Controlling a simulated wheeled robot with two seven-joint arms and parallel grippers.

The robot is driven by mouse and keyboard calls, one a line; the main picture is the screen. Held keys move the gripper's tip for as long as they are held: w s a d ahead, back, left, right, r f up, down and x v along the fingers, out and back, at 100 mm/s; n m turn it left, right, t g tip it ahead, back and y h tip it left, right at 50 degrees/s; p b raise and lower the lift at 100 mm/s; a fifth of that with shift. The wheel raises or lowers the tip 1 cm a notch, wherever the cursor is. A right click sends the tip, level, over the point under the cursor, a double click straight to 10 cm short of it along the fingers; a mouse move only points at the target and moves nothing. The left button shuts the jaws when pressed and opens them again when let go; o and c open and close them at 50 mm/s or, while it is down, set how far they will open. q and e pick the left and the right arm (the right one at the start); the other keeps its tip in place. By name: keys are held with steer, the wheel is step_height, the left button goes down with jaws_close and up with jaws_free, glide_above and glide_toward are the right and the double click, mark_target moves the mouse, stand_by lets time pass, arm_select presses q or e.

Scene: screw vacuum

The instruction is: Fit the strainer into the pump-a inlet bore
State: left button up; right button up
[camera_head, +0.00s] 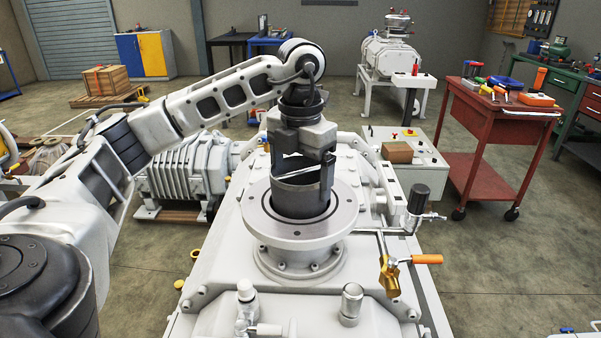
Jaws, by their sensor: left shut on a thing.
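My left gripper (303,165) points straight down over the pump and is shut on the strainer (300,196), a dark grey cylinder with an open top and a light bar across it. The strainer stands upright at the pump-a inlet bore, inside the ring of the wide, round, light grey flange (337,226). Its lower end is hidden, and I cannot tell how deep it sits in the bore. The flange stands on the white pump body (215,272). My right gripper is not in view.
A brass valve with an orange handle (427,259) and a dark-capped fitting (418,197) stand right of the flange. Metal fittings (351,300) rise in front. A brown box (397,152) lies on a panel behind. A red tool cart (485,125) stands at right.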

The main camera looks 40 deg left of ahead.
arm_select(q)
steer(key=shift+f+b, duration=0.6)
steer(key=shift+f, duration=0.3)
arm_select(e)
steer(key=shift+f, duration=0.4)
arm_select(q)
steer(key=o, duration=0.8)
steer(key=shift+o, duration=0.2)
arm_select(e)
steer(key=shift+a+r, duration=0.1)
arm_select(q)
steer(key=shift+r, duration=0.15)
step_height(320, 180, up, 16)
steer(key=p, duration=0.6)
steer(key=shift+p, duration=0.35)
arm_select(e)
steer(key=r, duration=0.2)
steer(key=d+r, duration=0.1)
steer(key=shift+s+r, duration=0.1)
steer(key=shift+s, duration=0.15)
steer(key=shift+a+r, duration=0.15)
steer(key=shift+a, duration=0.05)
